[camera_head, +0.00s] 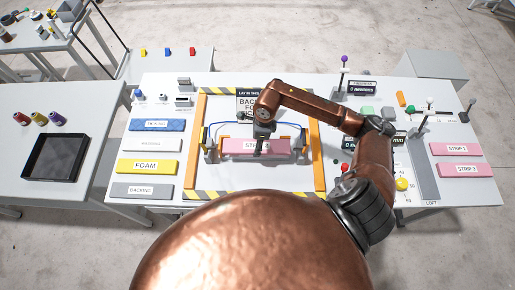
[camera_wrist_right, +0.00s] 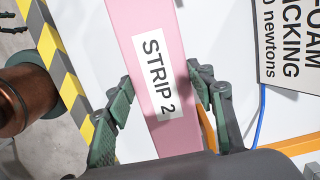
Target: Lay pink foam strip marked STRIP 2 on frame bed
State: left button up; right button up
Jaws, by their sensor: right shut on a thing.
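The pink foam strip marked STRIP 2 (camera_wrist_right: 152,45) runs between the fingers of my right gripper (camera_wrist_right: 165,108) in the right wrist view. Both fingers close on its long sides, and its label is readable. In the head view the same strip (camera_head: 278,147) lies left to right over the frame bed (camera_head: 225,179), between the orange side rails. My right gripper (camera_head: 258,147) comes down on its middle and hides part of the label. I cannot tell whether the strip touches the bed. My left gripper does not show in the head view.
Pink strips STRIP 1 (camera_head: 455,149) and STRIP 3 (camera_head: 466,169) lie at the right. Striped yellow-black edges (camera_head: 255,195) bound the bed. A blue wire (camera_head: 212,127) curves around the strip. A BACKING FOAM sign (camera_head: 246,103) stands behind.

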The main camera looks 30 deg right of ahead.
jog(key=shift+s+f, duration=0.15)
jog(key=shift+f, duration=0.55)
notch_tip(320, 180, down, 3)
jog(key=shift+f+p, duration=0.1)
jog(key=shift+p, duration=0.3)
jog(key=shift+f, duration=0.2)
jog(key=shift+f, duration=0.2)
jog(key=o, duration=0.8)
jog(key=shift+r, duration=0.1)
jog(key=shift+r, duration=0.1)
